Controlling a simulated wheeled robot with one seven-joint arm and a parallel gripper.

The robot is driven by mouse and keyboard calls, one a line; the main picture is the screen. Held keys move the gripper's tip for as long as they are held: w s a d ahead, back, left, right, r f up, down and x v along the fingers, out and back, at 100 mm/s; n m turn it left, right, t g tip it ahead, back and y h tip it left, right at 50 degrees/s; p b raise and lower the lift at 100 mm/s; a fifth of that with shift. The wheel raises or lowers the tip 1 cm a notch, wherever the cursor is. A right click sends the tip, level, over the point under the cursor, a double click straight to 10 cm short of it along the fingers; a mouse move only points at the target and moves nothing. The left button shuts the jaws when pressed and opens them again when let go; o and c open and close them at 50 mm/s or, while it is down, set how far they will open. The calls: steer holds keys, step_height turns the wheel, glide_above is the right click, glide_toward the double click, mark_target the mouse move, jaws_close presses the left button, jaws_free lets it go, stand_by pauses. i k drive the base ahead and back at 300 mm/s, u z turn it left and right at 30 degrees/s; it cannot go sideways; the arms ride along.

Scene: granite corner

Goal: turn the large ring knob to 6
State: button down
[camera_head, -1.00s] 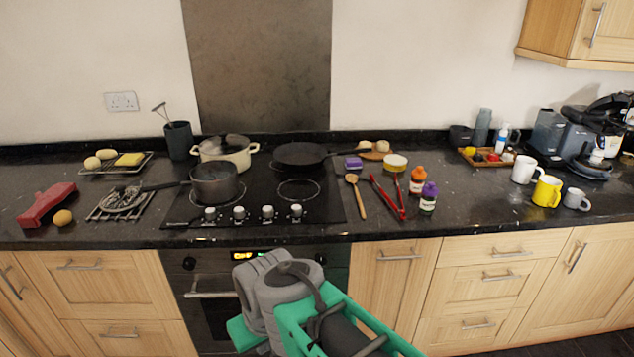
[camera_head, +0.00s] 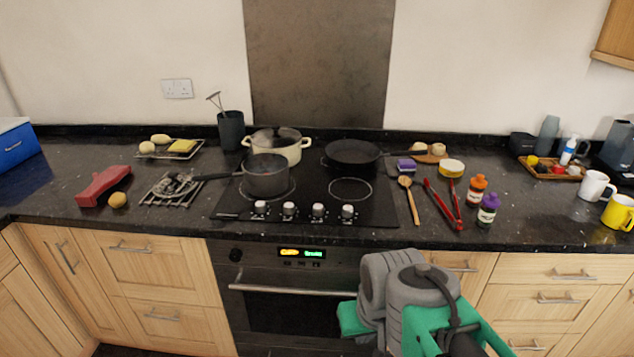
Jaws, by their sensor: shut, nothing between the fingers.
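A row of several silver knobs runs along the front of the black hob (camera_head: 375,210): the leftmost knob (camera_head: 261,207), a second knob (camera_head: 289,208), a third knob (camera_head: 318,209) and the rightmost knob (camera_head: 348,211). Their marks and numbers are too small to read, and I cannot tell which one is the large ring knob. One bare ring (camera_head: 350,188) shows at the front right of the hob. Grey and teal links of my arm show at the bottom right, below the counter edge and apart from the knobs. My gripper's fingers are not visible.
A dark saucepan (camera_head: 266,178), a cream pot (camera_head: 279,145) and a black frying pan (camera_head: 352,152) stand on the hob. A wooden spoon (camera_head: 411,202), red tongs (camera_head: 441,208) and bottles (camera_head: 487,211) lie or stand to its right. The oven (camera_head: 290,305) is below.

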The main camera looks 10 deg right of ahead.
mark_target(288, 207)
steer(key=u, duration=0.45)
steer(key=i, duration=0.9)
steer(key=z, duration=0.3)
